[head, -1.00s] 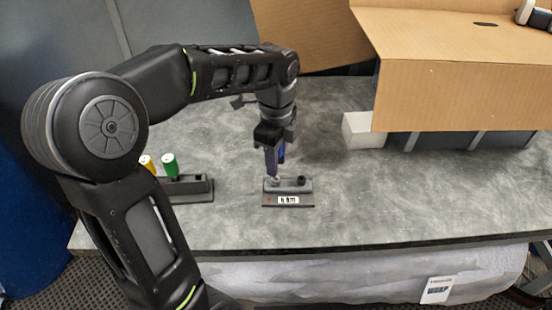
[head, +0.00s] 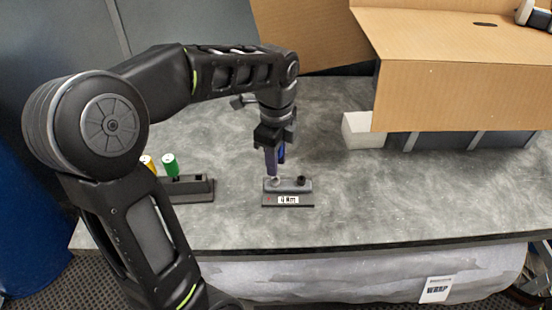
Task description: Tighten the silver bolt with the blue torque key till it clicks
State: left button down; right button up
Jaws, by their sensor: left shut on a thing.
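My left gripper (head: 275,150) is above the small dark bolt block (head: 288,200), pointing down and shut on the blue torque key (head: 281,154). The key is mostly hidden between the fingers. The silver bolt (head: 276,181) shows as a small bright spot at the left of the block, right under the gripper. Whether the key's tip touches the bolt cannot be told. A black bolt (head: 301,180) stands at the right of the block. The block's front has a white label reading about "4 Nm". My right gripper is not in view.
A dark rack (head: 195,189) at the left holds a green-handled key (head: 170,164) and a yellow-handled key (head: 148,163), partly behind my arm. A cardboard box (head: 455,95) and a white block (head: 362,130) stand at the back right. The grey table (head: 400,200) is clear at the right.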

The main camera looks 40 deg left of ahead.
pick_arm(q)
jog(key=shift+f+b, duration=0.7)
jog(key=shift+f, duration=0.35)
jog(key=c, duration=1.7)
grip_release()
jog(key=shift+r, duration=0.1)
grip_shut()
jog(key=m+p, duration=0.1)
jog(key=m, duration=0.1)
jog(key=shift+m, duration=1.3)
jog(key=shift+r, duration=0.1)
jog(key=shift+r+p, duration=2.15)
jog(key=shift+r, duration=0.2)
